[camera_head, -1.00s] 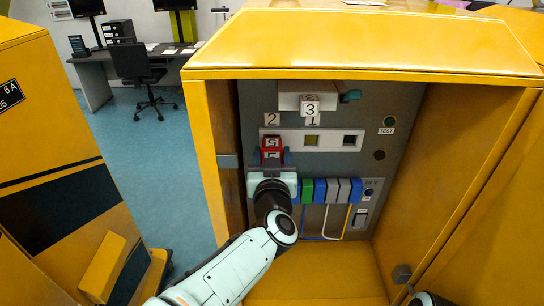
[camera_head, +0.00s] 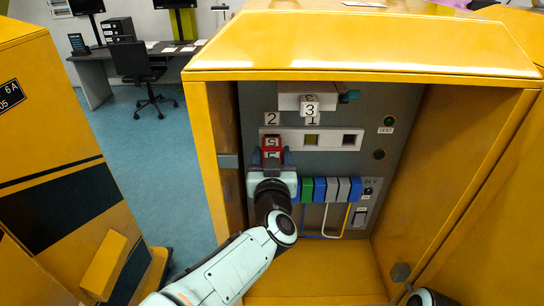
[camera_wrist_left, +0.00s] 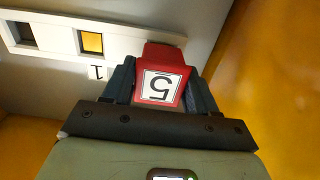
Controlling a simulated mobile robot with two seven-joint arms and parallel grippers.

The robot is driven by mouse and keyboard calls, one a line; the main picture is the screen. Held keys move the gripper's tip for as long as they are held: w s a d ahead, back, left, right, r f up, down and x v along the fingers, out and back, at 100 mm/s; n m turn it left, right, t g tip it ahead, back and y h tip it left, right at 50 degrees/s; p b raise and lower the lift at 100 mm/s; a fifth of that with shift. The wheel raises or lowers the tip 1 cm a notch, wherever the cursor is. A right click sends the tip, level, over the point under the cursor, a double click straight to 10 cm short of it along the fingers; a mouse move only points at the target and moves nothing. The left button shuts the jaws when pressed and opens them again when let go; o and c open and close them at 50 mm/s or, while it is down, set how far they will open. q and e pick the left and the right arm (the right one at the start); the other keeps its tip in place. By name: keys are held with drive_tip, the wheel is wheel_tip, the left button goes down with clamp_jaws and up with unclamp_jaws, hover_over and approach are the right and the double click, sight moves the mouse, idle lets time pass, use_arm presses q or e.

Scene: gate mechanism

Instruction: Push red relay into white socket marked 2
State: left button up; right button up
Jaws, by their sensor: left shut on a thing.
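The red relay (camera_head: 272,146) is at the left end of the white socket strip (camera_head: 331,138), below the white label 2 (camera_head: 271,119). My left gripper (camera_head: 272,158) is shut on the relay from below. My right gripper is out of view.
The strip has two other openings, one yellow (camera_head: 312,139) and one dark (camera_head: 349,140). A row of green, blue and grey blocks (camera_head: 331,189) with wires is close to my left gripper's right. The yellow cabinet's left wall (camera_head: 205,150) is close on the left.

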use_arm(q)
drive_tip(key=shift+w, duration=0.8)
drive_tip(key=shift+r+p, duration=0.1)
drive_tip(key=shift+p, duration=0.5)
idle(0.4)
drive_tip(key=o, duration=1.2)
drive_tip(key=shift+w, duration=0.15)
drive_tip(key=s, duration=1.3)
drive_tip(key=shift+s, duration=0.25)
